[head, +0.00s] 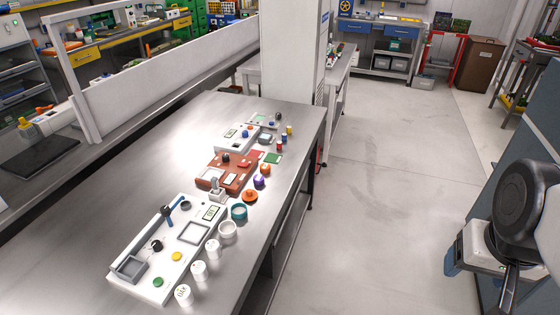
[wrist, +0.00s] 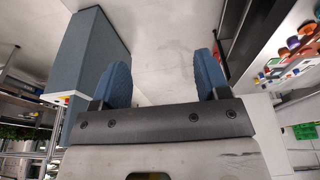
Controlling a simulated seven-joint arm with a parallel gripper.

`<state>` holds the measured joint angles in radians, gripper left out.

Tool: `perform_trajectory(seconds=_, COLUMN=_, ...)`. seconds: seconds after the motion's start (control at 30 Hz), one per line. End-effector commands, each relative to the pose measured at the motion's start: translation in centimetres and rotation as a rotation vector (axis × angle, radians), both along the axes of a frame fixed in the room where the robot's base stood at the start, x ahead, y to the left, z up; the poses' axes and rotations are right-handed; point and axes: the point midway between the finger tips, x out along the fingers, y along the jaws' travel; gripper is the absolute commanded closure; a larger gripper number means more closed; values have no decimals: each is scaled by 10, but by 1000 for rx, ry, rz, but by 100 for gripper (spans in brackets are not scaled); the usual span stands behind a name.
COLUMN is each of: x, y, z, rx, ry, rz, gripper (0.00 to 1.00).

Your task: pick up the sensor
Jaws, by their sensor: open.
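My gripper (wrist: 163,78) shows in the wrist view with its two blue fingers wide apart and nothing between them. It hangs over bare floor, apart from the workbench. In the head view my arm is at the right edge, well away from the bench, and the fingers cannot be made out. I cannot tell which item is the sensor.
The steel workbench (head: 130,165) has free room left of the panels. A brown panel (head: 209,171) and a white box (head: 229,144) stand farther back. White cups (head: 198,270), a teal ring (head: 239,212) and an orange part (head: 250,196) line the right edge. A white pillar (head: 290,55) rises behind.

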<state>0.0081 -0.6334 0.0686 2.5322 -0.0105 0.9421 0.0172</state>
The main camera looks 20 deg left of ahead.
Motion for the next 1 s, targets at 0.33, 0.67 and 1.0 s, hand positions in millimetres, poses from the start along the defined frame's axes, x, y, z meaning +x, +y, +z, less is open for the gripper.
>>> perform_trajectory(seconds=0.33, x=1, y=0, z=0, rx=0, ry=0, rz=2, gripper=25)
perform_trajectory(seconds=0.67, x=30, y=11, z=9, rx=-12, ry=13, rz=88, gripper=25)
perform_trajectory(seconds=1.0, x=103, y=44, z=21, rx=-42, ry=42, rz=306, gripper=25)
